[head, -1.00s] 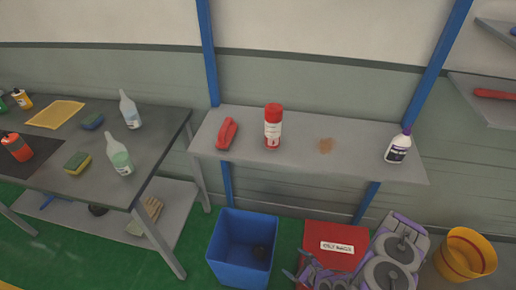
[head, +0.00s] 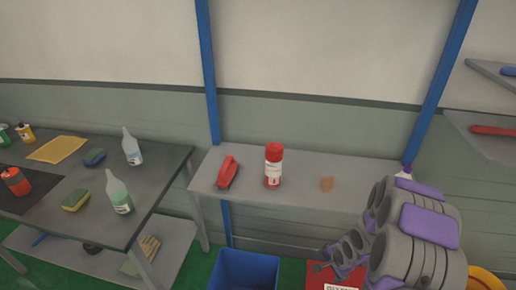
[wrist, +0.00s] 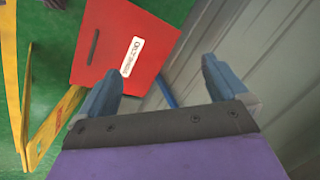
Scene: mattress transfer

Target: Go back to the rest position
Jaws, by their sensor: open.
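My gripper (wrist: 161,68) is open in the wrist view, with its two blue-grey fingers apart and nothing between them. Beyond them is a red box (wrist: 125,50) with a white label on the floor. In the head view my arm stands at the lower right, in front of the grey shelf's right end. The gripper's fingers cannot be made out clearly there.
The grey shelf (head: 290,192) holds a red brush (head: 227,172), a red-and-white can (head: 273,165) and a brown stain (head: 327,184). My arm hides most of a white bottle. A blue bin (head: 247,270) stands below. A dark table (head: 85,205) with bottles and sponges is left.

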